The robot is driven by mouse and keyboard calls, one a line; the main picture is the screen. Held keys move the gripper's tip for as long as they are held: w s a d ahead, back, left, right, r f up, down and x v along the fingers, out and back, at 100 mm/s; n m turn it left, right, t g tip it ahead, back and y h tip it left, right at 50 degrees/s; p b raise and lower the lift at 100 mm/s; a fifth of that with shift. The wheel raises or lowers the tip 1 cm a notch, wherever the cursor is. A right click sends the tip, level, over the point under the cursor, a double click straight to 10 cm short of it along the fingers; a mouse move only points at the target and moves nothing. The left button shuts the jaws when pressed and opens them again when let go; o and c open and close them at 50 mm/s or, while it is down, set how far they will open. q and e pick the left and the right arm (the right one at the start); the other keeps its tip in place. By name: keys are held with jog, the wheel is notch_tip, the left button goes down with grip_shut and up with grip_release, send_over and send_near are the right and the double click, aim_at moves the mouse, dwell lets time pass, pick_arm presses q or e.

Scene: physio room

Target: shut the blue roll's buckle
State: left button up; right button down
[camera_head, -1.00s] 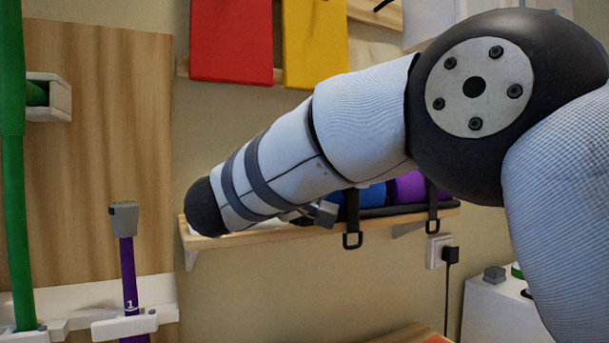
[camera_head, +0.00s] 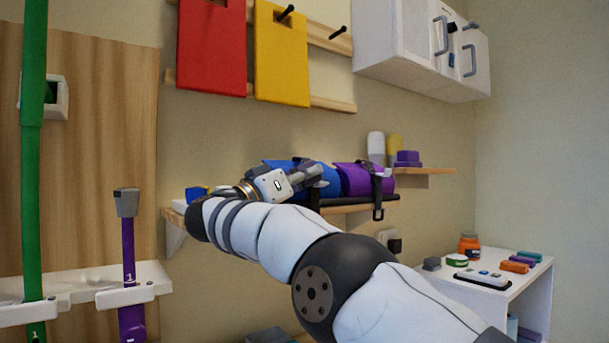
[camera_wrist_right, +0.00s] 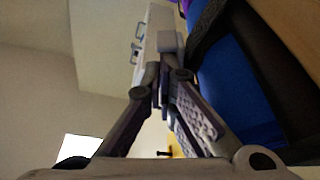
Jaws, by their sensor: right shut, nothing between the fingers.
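The blue roll (camera_head: 326,186) lies on the wall shelf beside a purple roll (camera_head: 352,180). My right gripper (camera_head: 318,171) is shut and empty, in front of the blue roll's upper part. In the right wrist view the closed fingers (camera_wrist_right: 160,92) are beside the blue roll (camera_wrist_right: 232,85), with a dark strap (camera_wrist_right: 207,32) across it. I cannot tell whether the fingers touch the roll or strap. A piece of the blue roll's black strap (camera_head: 315,198) shows below the gripper; its buckle is hidden by my arm. My left gripper is out of view.
A white cabinet (camera_head: 410,45) is above right. A white side table (camera_head: 535,295) with small items stands lower right.

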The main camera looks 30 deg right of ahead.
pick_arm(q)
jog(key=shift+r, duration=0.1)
pick_arm(e)
jog(key=shift+f, duration=0.35)
dwell(0.3)
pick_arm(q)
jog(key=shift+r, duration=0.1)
pick_arm(e)
jog(key=shift+s, duration=0.1)
dwell(1.1)
